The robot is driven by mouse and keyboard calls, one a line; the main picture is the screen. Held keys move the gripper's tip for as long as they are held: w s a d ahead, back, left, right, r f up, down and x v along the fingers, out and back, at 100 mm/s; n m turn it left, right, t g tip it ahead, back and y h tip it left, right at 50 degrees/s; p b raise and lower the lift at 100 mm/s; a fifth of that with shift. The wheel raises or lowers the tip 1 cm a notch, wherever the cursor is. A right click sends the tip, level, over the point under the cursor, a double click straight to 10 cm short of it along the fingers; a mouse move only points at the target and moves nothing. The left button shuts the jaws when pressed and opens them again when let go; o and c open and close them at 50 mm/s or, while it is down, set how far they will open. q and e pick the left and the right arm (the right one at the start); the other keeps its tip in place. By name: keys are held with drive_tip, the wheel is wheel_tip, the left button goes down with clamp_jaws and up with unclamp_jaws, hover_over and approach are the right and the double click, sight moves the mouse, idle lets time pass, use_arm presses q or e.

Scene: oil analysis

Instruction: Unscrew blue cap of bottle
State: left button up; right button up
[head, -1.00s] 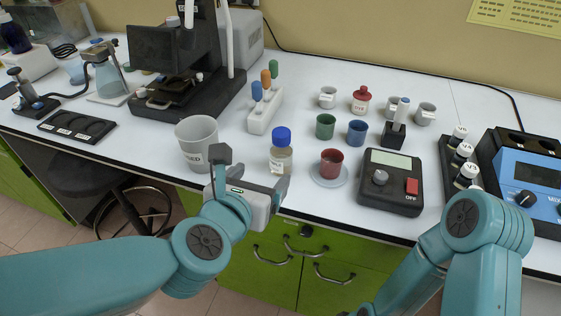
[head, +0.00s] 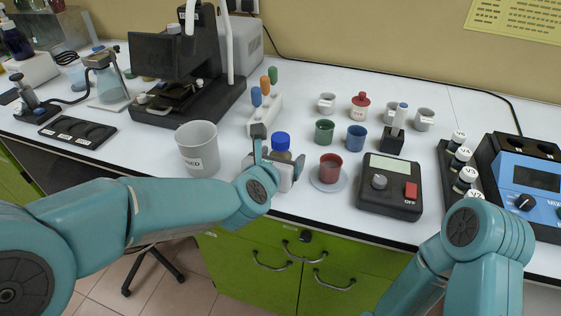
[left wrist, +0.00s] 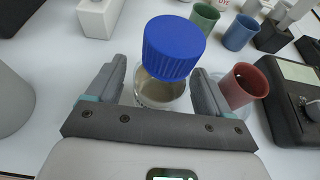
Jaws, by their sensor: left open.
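The bottle (left wrist: 155,93) is clear glass with a blue cap (left wrist: 174,46) on top, and stands upright on the white bench. In the head view the blue cap (head: 281,141) shows above my left gripper (head: 277,163), which hides most of the bottle. My left gripper is open, with one finger on each side of the bottle in the left wrist view (left wrist: 158,92). The fingers sit at the height of the glass body, below the cap. I cannot tell whether they touch the glass. The right gripper is out of the picture; only my right arm shows.
A grey waste cup (head: 198,150) stands left of the bottle. A rack with coloured pipettes (head: 266,115) stands behind. The bench's front edge is near.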

use_arm(q)
drive_tip(key=c, duration=1.3)
wheel_tip(320, 180, up, 20)
drive_tip(key=p, duration=1.1)
